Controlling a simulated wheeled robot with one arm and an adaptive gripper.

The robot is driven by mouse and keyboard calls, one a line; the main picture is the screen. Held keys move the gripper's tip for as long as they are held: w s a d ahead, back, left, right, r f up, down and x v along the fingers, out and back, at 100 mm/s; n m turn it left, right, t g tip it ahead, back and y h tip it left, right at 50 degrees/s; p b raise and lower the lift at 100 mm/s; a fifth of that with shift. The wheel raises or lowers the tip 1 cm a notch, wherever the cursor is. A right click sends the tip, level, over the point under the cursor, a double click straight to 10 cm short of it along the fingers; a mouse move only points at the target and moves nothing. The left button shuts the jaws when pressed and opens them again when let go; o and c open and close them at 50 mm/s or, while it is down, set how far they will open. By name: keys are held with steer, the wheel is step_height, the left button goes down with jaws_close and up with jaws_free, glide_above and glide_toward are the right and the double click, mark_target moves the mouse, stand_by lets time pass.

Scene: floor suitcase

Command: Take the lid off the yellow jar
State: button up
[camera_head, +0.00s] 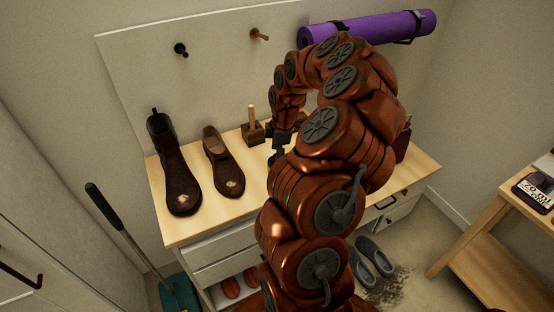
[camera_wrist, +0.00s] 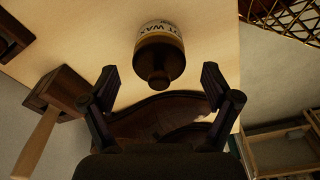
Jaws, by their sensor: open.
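A jar with a yellow band and partly readable "WAX" lettering (camera_wrist: 160,29) stands on the pale wooden top in the wrist view. A dark brownish lid (camera_wrist: 160,57) with a round knob (camera_wrist: 159,79) faces the camera and appears to be on the jar. My gripper (camera_wrist: 160,82) is open, with its fingers apart to the left and right of the knob and nothing held between them. In the head view my gripper (camera_head: 279,150) is above the cabinet top, and the jar is not visible there, probably hidden by my arm.
A brown boot (camera_head: 173,168), a brown shoe (camera_head: 222,165) and a wooden block with an upright handle (camera_head: 252,130) stand on the cabinet top (camera_head: 205,218). The block's handle (camera_wrist: 38,143) shows left of my gripper in the wrist view. A wire basket (camera_wrist: 285,18) is at upper right.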

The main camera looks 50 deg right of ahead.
steer(key=shift+f, duration=0.1)
jaws_close()
stand_by(0.4)
